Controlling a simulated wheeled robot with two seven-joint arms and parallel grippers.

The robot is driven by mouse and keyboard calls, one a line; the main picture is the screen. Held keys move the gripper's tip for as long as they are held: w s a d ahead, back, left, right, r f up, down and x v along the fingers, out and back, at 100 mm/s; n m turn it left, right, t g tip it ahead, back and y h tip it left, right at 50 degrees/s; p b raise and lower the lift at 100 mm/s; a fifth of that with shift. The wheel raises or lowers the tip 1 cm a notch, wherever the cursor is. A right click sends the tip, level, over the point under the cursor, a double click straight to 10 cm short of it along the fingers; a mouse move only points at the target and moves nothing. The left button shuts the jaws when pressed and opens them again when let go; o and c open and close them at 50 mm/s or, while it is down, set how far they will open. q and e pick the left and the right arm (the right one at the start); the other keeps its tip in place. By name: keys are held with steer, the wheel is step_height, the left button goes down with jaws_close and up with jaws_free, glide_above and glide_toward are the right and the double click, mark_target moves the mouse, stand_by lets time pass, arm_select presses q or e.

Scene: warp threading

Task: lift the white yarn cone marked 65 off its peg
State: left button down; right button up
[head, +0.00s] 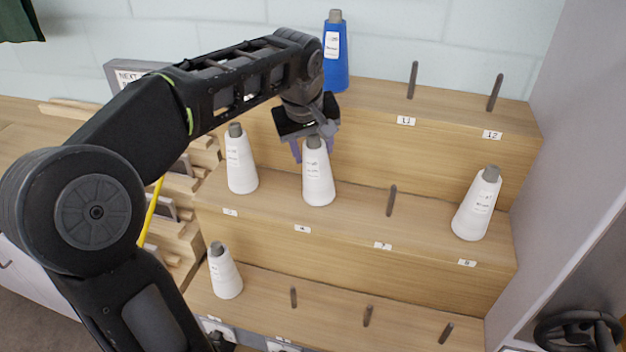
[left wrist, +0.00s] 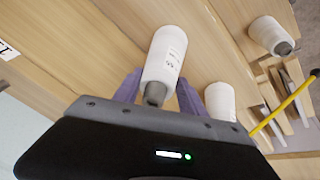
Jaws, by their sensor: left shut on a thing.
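My left gripper (head: 313,148) is over the middle tier of the rack, shut on the upper part of a white yarn cone (head: 318,182) with a grey tip. In the left wrist view the purple fingers (left wrist: 157,92) lie on both sides of this cone (left wrist: 165,58). Its label is too small to read surely. The cone is upright, with its base at or very near the shelf; I cannot tell if there is a gap. Its peg is hidden. My right gripper is not in view.
Another white cone (head: 240,162) stands close to its left. White cones also stand at the right (head: 477,205) and on the lower tier (head: 224,272). A blue cone (head: 335,55) is on the top tier. A bare peg (head: 391,200) stands right of the held cone. A grey panel (head: 575,150) bounds the right.

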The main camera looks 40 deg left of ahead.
arm_select(q)
steer(key=shift+w+d+r+p, duration=0.1)
steer(key=shift+r+p, duration=2.7)
steer(key=shift+r, duration=1.05)
steer(key=shift+r+p, duration=1.1)
steer(key=shift+r, duration=0.25)
